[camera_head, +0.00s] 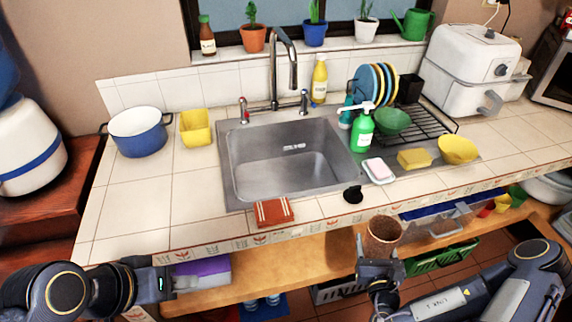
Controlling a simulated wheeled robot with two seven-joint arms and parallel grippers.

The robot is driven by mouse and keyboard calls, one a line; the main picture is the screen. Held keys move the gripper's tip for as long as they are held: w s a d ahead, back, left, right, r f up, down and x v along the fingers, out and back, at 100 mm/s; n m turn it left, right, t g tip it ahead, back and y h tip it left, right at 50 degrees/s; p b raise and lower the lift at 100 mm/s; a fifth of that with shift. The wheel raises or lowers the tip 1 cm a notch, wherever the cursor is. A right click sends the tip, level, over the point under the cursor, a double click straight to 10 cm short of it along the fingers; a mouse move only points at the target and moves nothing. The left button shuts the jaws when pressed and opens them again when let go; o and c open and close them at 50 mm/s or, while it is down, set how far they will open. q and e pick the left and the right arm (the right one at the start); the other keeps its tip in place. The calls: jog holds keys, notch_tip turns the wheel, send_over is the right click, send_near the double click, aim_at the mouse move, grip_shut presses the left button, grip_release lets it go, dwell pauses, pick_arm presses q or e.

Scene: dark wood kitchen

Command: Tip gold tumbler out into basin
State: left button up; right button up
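The gold tumbler (383,238) shows as a brownish, speckled cup, upright with its open top facing up, in front of the counter's front edge. My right gripper (381,264) is at its lower part and appears shut on it; the fingertips are partly hidden. What is inside the tumbler cannot be made out. The basin (290,165) is a steel sink set in the tiled counter, up and left of the tumbler, and looks empty. My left gripper (170,278) is at the lower left, before the counter edge, with nothing seen in it; its finger gap is unclear.
A tall faucet (293,62) rises behind the basin. A green soap bottle (362,132), soap dish (378,171), yellow sponge (414,159) and yellow bowl (457,149) stand right of it. A red-brown cloth or book (272,212) lies at the front edge. The counter left is mostly clear.

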jog(key=shift+d+f+b, duration=0.2)
jog(key=shift+f+b, duration=0.25)
jog(key=shift+f, duration=0.25)
notch_tip(320, 180, down, 7)
jog(key=b, duration=0.6)
jog(key=shift+a+r+b, duration=0.1)
jog(key=shift+r+b, duration=0.1)
jog(key=shift+b, duration=0.1)
jog(key=shift+a+r+p, duration=0.25)
jog(key=shift+r+p, duration=0.05)
jog(key=shift+p, duration=0.25)
jog(key=shift+o, duration=0.2)
jog(key=shift+s+a+f, duration=0.1)
jog(key=shift+a+f, duration=0.05)
jog(key=shift+f, duration=0.05)
